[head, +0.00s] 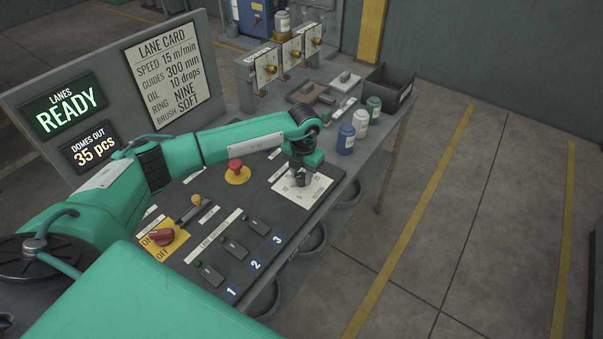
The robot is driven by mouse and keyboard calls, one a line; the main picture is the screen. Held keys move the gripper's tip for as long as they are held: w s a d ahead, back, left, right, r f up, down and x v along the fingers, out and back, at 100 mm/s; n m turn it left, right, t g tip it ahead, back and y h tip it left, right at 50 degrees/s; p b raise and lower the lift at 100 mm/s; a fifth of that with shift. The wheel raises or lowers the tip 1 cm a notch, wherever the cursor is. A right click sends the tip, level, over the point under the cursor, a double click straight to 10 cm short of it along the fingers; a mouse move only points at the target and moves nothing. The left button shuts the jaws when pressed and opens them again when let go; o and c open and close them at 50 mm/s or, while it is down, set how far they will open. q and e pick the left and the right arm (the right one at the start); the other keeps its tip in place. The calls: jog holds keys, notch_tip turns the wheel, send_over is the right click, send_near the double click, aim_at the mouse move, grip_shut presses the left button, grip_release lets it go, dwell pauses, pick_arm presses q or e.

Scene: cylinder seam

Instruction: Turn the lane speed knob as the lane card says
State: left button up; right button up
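The lane card (166,70) on the upright panel reads speed 15 m/min, guides 300 mm, oil 10 drops, ring nine, brush soft. My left gripper (299,182) points down at the white dial plate (316,190) on the dark console. The gripper covers the middle of the dial, so the speed knob is hidden. Part of the printed scale shows around it. I cannot tell whether the fingers are open or shut on the knob. My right gripper is not in view.
A red mushroom button (236,168), a red rotary switch (161,237) and a yellow-tipped lever (197,201) sit on the console. Blue, white and green bottles (346,139) stand behind the dial beside a dark bin (387,88). The sign (64,106) reads lanes ready.

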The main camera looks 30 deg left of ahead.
pick_arm(q)
jog(key=shift+f+m+b, duration=0.15)
jog(key=shift+m+b, duration=0.35)
jog(key=shift+b, duration=0.35)
jog(key=m+b, duration=0.6)
jog(key=b, duration=0.2)
jog(key=shift+m, duration=0.4)
jog(key=shift+a+m+t+b, duration=0.1)
jog(key=shift+m+t+b, duration=0.2)
jog(key=shift+m+b, duration=0.75)
jog(key=shift+m, duration=0.25)
jog(key=shift+m+b, duration=0.7)
jog(key=shift+r, duration=0.2)
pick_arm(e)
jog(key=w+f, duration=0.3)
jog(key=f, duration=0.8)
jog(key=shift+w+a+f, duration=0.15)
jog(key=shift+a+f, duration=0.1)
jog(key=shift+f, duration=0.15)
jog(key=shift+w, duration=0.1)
pick_arm(q)
jog(key=o, duration=1)
